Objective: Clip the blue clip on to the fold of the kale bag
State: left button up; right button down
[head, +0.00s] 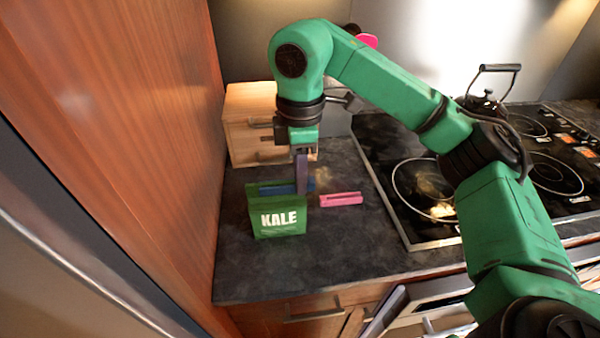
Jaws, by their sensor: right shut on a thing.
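The green kale bag (277,217) stands on the dark counter with its white KALE label facing me. The blue clip (284,189) shows as a blue strip at the bag's upper edge, partly hidden; I cannot tell whether it is on the fold or just behind it. My right gripper (302,188) points down from above, at the right end of the blue strip, and is shut on the blue clip. A purplish finger hides part of the clip. My left gripper is not in view.
A pink clip (340,199) lies just right of the bag. A wooden drawer box (247,130) stands behind. The black stove (410,233) with a kettle (485,104) is at right. A wooden panel (130,110) bounds the left; the front counter is clear.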

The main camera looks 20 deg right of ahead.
dwell(0.3)
jog(key=shift+c, duration=0.7)
grip_release()
notch_tip(320, 180, up, 6)
jog(key=p, duration=0.5)
jog(key=shift+f, duration=0.2)
jog(key=shift+r+p, duration=1.05)
jog(key=shift+r, duration=0.15)
